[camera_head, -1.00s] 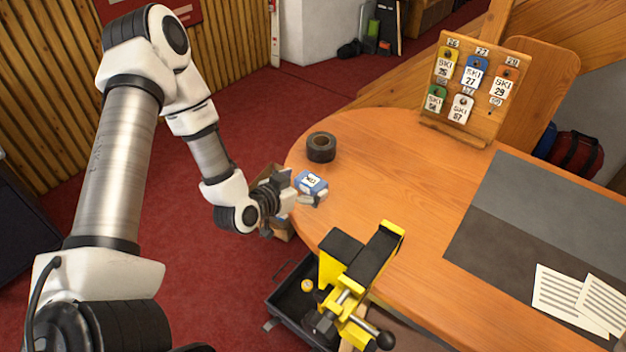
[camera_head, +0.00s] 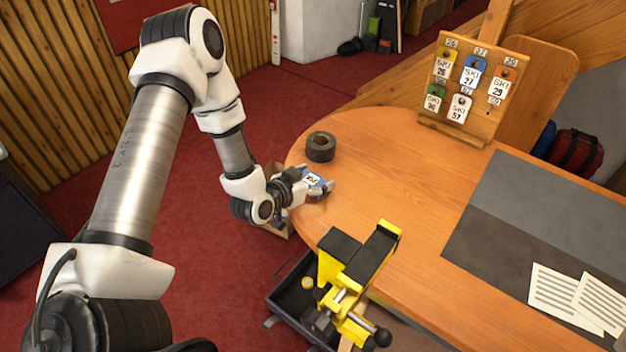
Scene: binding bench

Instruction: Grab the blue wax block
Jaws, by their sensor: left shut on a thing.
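The blue wax block (camera_head: 313,179) with a white label is near the left edge of the wooden bench (camera_head: 390,165). My left gripper (camera_head: 322,187) is shut on the blue wax block, with its fingers around it. The fingers hide part of the block. Whether the block touches the bench top cannot be told. My right gripper is not in view.
A dark tape roll (camera_head: 320,146) lies just behind the block. A yellow and black vise (camera_head: 355,265) is fixed at the bench's front edge. A tag board (camera_head: 471,85) stands at the back. A dark mat (camera_head: 540,225) and papers (camera_head: 565,295) lie at right.

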